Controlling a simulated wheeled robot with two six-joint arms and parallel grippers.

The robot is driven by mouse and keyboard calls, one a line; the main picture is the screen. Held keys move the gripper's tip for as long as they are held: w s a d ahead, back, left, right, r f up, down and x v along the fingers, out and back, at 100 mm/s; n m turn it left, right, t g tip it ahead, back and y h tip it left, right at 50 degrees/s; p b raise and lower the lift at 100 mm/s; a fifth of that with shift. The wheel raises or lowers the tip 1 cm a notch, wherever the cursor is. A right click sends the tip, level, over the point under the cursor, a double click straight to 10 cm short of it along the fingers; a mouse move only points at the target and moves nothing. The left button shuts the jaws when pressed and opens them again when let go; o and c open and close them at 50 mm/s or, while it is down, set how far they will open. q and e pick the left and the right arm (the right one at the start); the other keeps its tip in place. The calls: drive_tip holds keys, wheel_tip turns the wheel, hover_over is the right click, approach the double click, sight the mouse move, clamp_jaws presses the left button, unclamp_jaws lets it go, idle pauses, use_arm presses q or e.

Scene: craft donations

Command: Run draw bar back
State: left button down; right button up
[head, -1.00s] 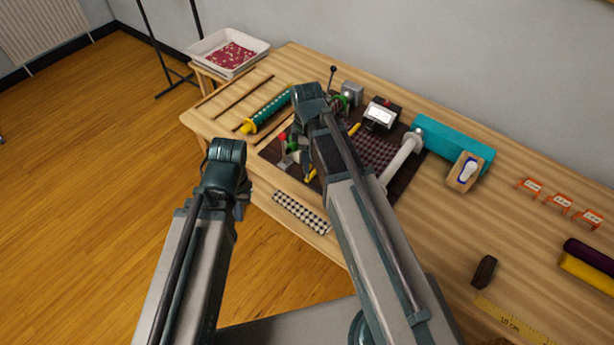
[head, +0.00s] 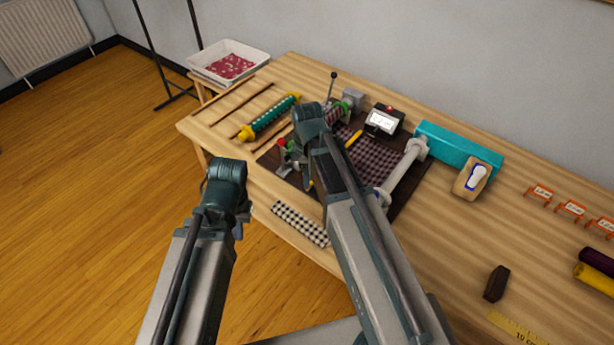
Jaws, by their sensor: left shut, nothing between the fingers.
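A pale grey bar (head: 403,170), which looks like the draw bar, lies across a dark mat (head: 412,197) on the table, at the right edge of a dark checked cloth (head: 372,160). Its near end is close behind my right forearm. My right gripper (head: 297,157) is over the left part of the mat, by small red and green parts, well left of the bar. My arm hides most of its fingers and whether it touches anything. My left gripper (head: 243,203) is shut and empty, in front of the table's front left edge, away from the bar.
A teal block (head: 450,148) and a wooden piece with a white-blue top (head: 473,180) stand right of the bar. A display box (head: 383,119) and an upright lever (head: 332,88) stand behind. A green roller (head: 270,117) lies left.

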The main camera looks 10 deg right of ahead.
clamp_jaws()
idle(1.0)
